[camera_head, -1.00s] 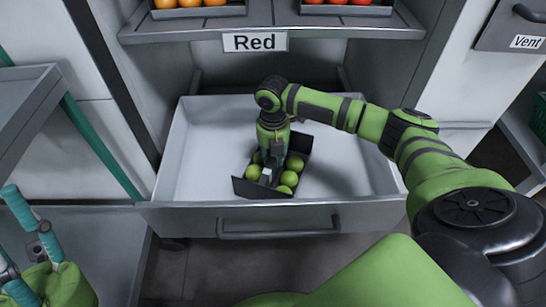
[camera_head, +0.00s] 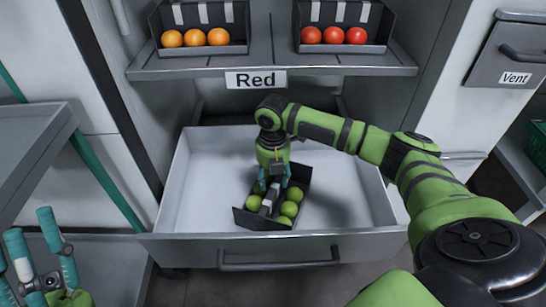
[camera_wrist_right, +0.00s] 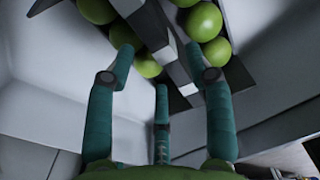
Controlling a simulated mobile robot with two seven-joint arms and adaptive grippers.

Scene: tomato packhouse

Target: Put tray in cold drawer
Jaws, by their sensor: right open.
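The dark tray (camera_head: 262,222) of green tomatoes sits inside the open drawer (camera_head: 180,250), on its pale floor, near the middle of the front. It lies at a slight angle, with a grey handle bar (camera_wrist_right: 168,45) across its middle. My right gripper (camera_head: 274,187) points down over the tray. Its teal fingers (camera_wrist_right: 160,65) are spread on both sides of the handle bar, apart from each other. The gripper partly hides the tray and some tomatoes in the head view. My left gripper (camera_head: 40,255) is at the lower left, empty, fingers apart, away from the drawer.
Above the drawer, a shelf (camera_head: 350,71) labelled "Red" holds a tray of orange tomatoes (camera_head: 196,39) and a tray of red tomatoes (camera_head: 333,36). A "Vent" drawer (camera_head: 485,60) is at the right. A grey table edge (camera_head: 40,150) stands at the left. The drawer has free floor around the tray.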

